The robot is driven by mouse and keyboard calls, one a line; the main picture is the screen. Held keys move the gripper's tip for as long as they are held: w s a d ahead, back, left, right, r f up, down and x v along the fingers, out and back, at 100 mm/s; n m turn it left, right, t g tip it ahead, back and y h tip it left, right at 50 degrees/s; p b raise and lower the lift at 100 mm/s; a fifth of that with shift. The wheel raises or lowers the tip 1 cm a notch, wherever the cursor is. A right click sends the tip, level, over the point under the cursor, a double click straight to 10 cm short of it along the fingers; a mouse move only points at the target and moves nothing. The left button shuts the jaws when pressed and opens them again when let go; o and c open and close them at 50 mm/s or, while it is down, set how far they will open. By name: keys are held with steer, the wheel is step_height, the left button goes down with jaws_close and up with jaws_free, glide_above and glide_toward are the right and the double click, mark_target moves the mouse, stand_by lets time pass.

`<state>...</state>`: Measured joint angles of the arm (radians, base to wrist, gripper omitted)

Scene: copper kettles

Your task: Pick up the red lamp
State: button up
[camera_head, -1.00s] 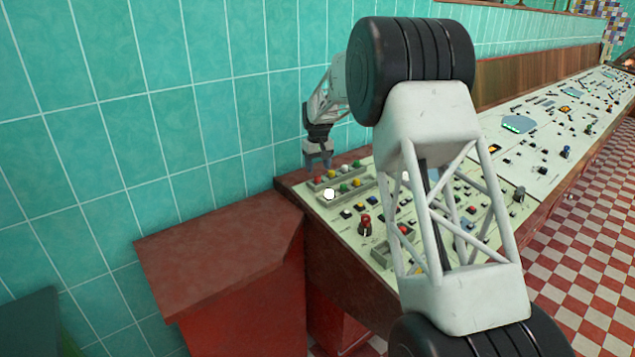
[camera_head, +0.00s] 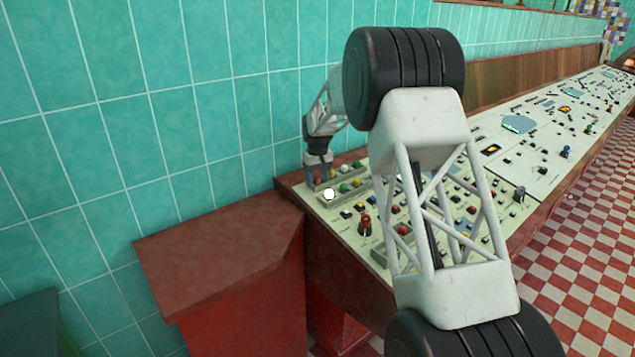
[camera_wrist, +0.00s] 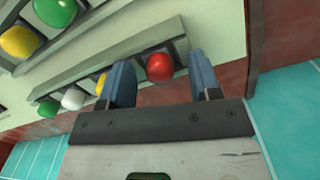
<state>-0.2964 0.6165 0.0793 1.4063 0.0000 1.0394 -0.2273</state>
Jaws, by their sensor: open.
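The red lamp (camera_wrist: 160,67) is a round red dome at the end of a row of lamps on the console. In the wrist view it sits between the two blue-grey fingers of my gripper (camera_wrist: 163,84). The fingers are open, one on each side of it, with visible gaps, so it is not held. In the head view my gripper (camera_head: 319,173) points down at the console's far left corner. The red lamp is mostly hidden there by the fingers.
A yellow lamp (camera_wrist: 101,83) is close beside the left finger, with white (camera_wrist: 73,99) and green (camera_wrist: 48,107) lamps further along. A second row has a green lamp (camera_wrist: 55,11). The tiled wall (camera_head: 230,120) stands close behind the console (camera_head: 345,215).

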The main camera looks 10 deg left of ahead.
mark_target(318, 176)
steer(key=c, duration=1)
steer(key=shift+r, duration=0.1)
steer(key=shift+r, duration=1.5)
steer(key=shift+s+r, duration=0.15)
steer(key=shift+r, duration=0.1)
steer(key=s+d, duration=0.2)
steer(key=s, duration=0.5)
steer(key=s+d+r, duration=0.1)
steer(key=s+d, duration=0.1)
steer(key=s, duration=0.6)
steer(key=shift+d+r, duration=0.2)
steer(key=shift+d, duration=0.1)
